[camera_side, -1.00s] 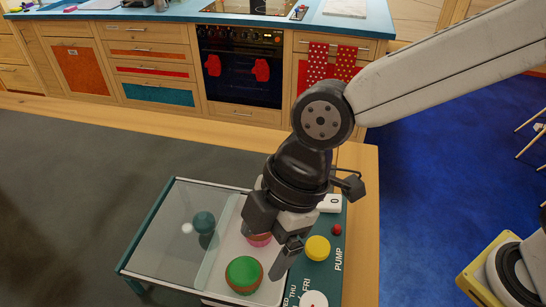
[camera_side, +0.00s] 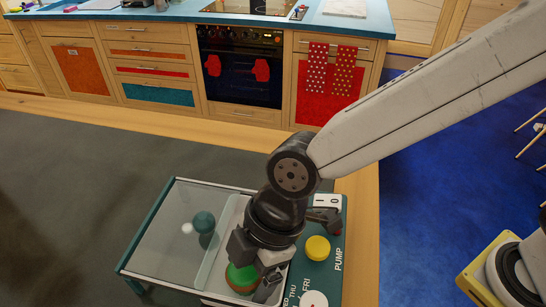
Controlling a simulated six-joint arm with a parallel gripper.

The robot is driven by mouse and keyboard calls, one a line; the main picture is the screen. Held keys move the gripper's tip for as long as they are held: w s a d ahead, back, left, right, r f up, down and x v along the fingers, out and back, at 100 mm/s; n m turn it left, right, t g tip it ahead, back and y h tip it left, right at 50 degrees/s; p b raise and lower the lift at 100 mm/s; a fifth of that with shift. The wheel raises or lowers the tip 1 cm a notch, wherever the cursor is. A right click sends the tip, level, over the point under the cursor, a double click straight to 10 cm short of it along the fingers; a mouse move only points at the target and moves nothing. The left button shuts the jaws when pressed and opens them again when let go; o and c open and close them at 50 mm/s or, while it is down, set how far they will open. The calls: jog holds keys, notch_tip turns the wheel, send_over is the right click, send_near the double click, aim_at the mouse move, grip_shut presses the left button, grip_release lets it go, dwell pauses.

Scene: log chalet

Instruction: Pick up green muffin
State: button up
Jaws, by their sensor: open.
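The green muffin (camera_side: 240,276) has a green top and a brown base. It sits at the front of the pale tray area in the machine, and its right part is hidden by my gripper. My gripper (camera_side: 253,272) points down over the muffin. It is open, with one finger at the muffin's upper left and the other at its right side. I cannot tell whether the fingers touch it. A pink-based muffin seen earlier is hidden behind my gripper.
The teal machine (camera_side: 326,266) has a yellow button (camera_side: 318,248) to the right of my gripper. A clear glass lid (camera_side: 180,235) covers its left part, with a dark teal ball (camera_side: 204,223) showing there. Kitchen cabinets and an oven stand far behind.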

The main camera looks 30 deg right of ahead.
dwell(0.4)
jog(key=c, duration=1)
jog(key=shift+c, duration=0.2)
jog(key=shift+r, duration=5)
